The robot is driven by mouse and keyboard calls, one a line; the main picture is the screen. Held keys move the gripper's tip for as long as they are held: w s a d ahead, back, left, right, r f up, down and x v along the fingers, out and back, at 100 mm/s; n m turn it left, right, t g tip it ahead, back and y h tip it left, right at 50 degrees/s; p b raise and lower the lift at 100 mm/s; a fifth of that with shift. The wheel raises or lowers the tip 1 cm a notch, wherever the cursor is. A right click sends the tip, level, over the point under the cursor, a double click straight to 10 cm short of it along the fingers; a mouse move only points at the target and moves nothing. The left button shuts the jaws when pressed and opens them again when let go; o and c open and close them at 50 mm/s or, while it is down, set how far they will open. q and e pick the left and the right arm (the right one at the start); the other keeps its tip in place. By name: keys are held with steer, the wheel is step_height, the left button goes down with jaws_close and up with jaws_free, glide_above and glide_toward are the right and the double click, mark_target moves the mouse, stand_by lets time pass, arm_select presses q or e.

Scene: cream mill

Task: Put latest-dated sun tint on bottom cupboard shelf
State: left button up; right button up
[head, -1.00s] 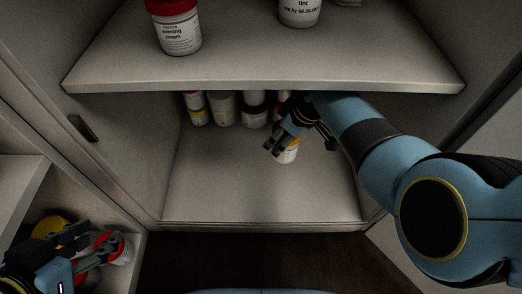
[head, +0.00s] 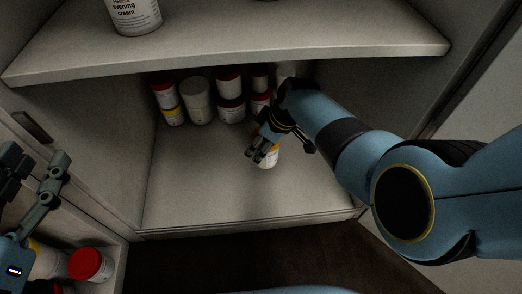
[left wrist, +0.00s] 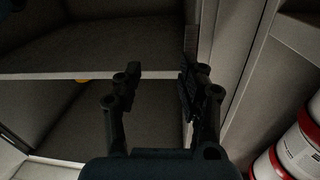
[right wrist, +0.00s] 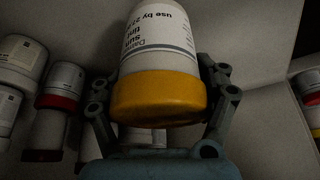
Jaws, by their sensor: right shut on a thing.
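My right gripper (head: 262,150) is shut on a white jar with a yellow lid, the sun tint (right wrist: 160,60). Its label reads "sun tint" and "use by 27", with the rest of the date cut off. In the head view the jar (head: 268,160) is low over the bottom cupboard shelf (head: 200,195), partly hidden by the fingers. I cannot tell whether it touches the shelf. My left gripper (left wrist: 160,85) is open and empty, outside the cupboard at the left; it also shows in the head view (head: 32,170).
Several stacked jars (head: 198,100) stand at the back of the bottom shelf. The upper shelf (head: 300,42) carries an evening cream jar (head: 135,16). Red-lidded jars (head: 90,264) stand in a lower compartment at the left. The front of the bottom shelf is clear.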

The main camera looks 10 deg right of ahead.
step_height(320, 180, down, 2)
steer(key=shift+s+b, duration=0.1)
steer(key=shift+b, duration=0.5)
steer(key=shift+f+b, duration=0.5)
steer(key=shift+f, duration=0.15)
arm_select(q)
step_height(320, 180, up, 14)
steer(key=w+d+m+t+h, duration=0.1)
steer(key=w+m+t+h, duration=0.1)
steer(key=t, duration=0.4)
steer(key=shift+w+d+r+h, duration=0.15)
steer(key=shift+d+h, duration=0.2)
steer(key=shift+h, duration=0.45)
steer(key=shift+r+t, duration=0.1)
steer(key=shift+t, duration=0.2)
arm_select(e)
steer(key=o, duration=1.5)
arm_select(q)
steer(key=shift+r+m, duration=0.2)
steer(key=shift+m, duration=0.1)
arm_select(e)
steer(key=shift+r, duration=0.1)
